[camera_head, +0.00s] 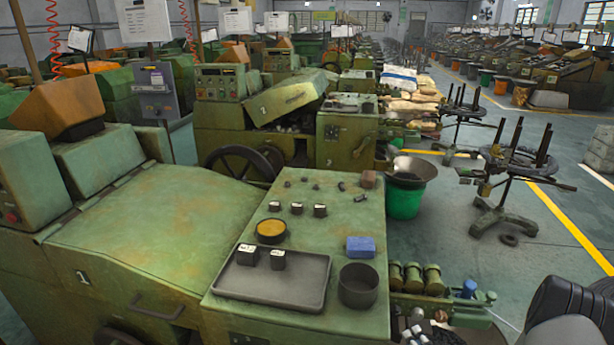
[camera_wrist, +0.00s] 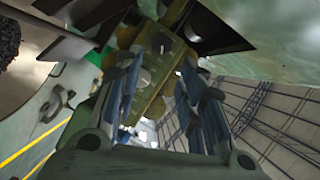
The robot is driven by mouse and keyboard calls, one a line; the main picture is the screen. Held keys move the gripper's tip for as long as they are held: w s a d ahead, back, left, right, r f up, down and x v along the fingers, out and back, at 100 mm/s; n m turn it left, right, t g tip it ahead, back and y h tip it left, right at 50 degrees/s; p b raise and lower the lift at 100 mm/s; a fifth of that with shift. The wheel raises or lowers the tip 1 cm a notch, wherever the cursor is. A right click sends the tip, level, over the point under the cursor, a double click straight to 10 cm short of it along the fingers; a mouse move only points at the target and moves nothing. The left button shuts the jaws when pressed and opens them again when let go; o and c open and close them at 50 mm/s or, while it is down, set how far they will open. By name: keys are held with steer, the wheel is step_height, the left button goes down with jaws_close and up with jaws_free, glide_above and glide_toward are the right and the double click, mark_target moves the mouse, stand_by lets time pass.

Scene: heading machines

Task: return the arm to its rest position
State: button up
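My gripper (camera_wrist: 159,72) shows in the wrist view, with its two blue-grey fingers standing apart. I see nothing held between them; part of a green machine shows behind the gap. The wrist view is tilted, with roof beams at the right and the floor with a yellow line at the left. In the head view, a dark part of my arm (camera_head: 566,304) shows at the lower right edge, to the right of the green machine (camera_head: 340,215). The gripper itself cannot be made out there.
The machine top holds a grey tray (camera_head: 245,290) with two small dark blocks, a dark round pot (camera_head: 358,286), a blue block (camera_head: 361,247) and a yellow-filled dish (camera_head: 271,231). A green bucket (camera_head: 405,203) and a black stand (camera_head: 503,212) are beyond.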

steer(key=w+r+n+g+h, duration=0.2)
steer(key=w+r+n+g, duration=0.15)
steer(key=r, duration=0.35)
steer(key=w+r+n+g+h, duration=0.1)
steer(key=w+r+n+g, duration=0.1)
steer(key=r+n, duration=0.35)
steer(key=s+a+r+g+h, duration=0.1)
steer(key=s+a+r, duration=0.25)
steer(key=r, duration=0.25)
steer(key=s+a+r+g+h, duration=0.1)
steer(key=s+a+r, duration=0.1)
steer(key=s+r, duration=0.3)
steer(key=s+a+r+n+g+y, duration=0.1)
steer(key=s+a+r+n+g, duration=0.1)
steer(key=s+a, duration=0.4)
steer(key=s+a+r+n+g+y, duration=0.1)
steer(key=s+a+r, duration=0.3)
steer(key=s, duration=1)
steer(key=a+g+y, duration=0.1)
steer(key=a, duration=0.1)
steer(key=shift+a+r+n, duration=0.2)
steer(key=shift+a+n, duration=0.15)
steer(key=shift+n, duration=0.05)
steer(key=shift+d, duration=0.1)
